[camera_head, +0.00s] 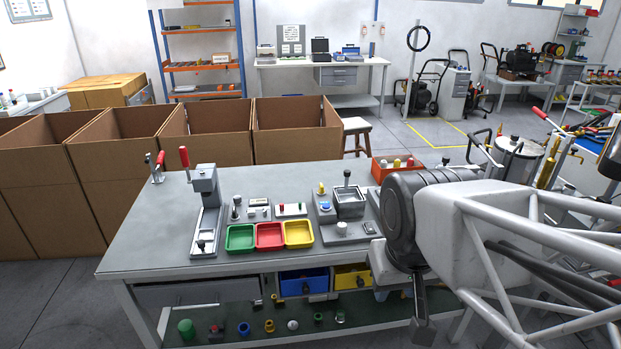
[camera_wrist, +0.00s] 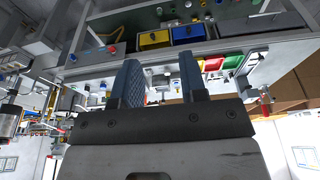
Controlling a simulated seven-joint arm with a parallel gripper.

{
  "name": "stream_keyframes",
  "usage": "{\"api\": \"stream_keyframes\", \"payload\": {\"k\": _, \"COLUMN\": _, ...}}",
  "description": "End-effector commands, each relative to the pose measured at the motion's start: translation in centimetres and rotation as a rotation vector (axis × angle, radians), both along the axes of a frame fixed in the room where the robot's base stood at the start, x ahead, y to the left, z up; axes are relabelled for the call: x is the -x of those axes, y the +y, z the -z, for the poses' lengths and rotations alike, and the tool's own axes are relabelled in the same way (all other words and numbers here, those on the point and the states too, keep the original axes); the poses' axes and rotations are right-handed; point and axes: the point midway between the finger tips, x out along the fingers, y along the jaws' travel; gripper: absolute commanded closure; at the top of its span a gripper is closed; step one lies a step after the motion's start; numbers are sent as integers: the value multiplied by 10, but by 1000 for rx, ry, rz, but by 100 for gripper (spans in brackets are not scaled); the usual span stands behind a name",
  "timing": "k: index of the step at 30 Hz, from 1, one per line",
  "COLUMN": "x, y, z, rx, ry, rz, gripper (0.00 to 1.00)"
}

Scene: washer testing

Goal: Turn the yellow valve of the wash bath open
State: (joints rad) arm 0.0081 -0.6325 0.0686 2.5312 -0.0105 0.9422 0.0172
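A small grey bath unit (camera_head: 350,208) with a dark basket and black knob stands on the bench's right half in the head view. A small yellow-topped knob (camera_head: 321,188) on the panel at its left looks like the yellow valve; its turned position is too small to tell. My gripper (camera_wrist: 161,82) shows in the wrist view with two blue-padded fingers apart and nothing between them. In the head view my arm hangs at the bench's front right, away from the yellow knob, and its fingers are not clearly seen. I cannot make out the valve in the wrist view.
Green (camera_head: 240,238), red (camera_head: 269,236) and yellow (camera_head: 298,233) trays sit left of the bath. A grey press (camera_head: 206,210) with a red lever stands further left. An orange bin (camera_head: 397,165) is behind my arm.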

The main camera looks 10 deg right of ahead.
Motion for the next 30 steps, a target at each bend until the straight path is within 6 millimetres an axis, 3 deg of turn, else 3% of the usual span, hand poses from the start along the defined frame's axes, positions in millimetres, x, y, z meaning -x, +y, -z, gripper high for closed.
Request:
{"api": "stream_keyframes", "payload": {"k": 5, "x": -9, "y": 0, "z": -4, "rx": 0, "ry": 3, "rz": 0, "gripper": 61}}
{"api": "stream_keyframes", "payload": {"k": 11, "x": -37, "y": 0, "z": -15, "rx": 0, "ry": 14, "rz": -1, "gripper": 61}}
{"api": "stream_keyframes", "payload": {"k": 30, "x": -182, "y": -2, "z": -47, "rx": -1, "ry": 63, "rz": -5, "gripper": 61}}
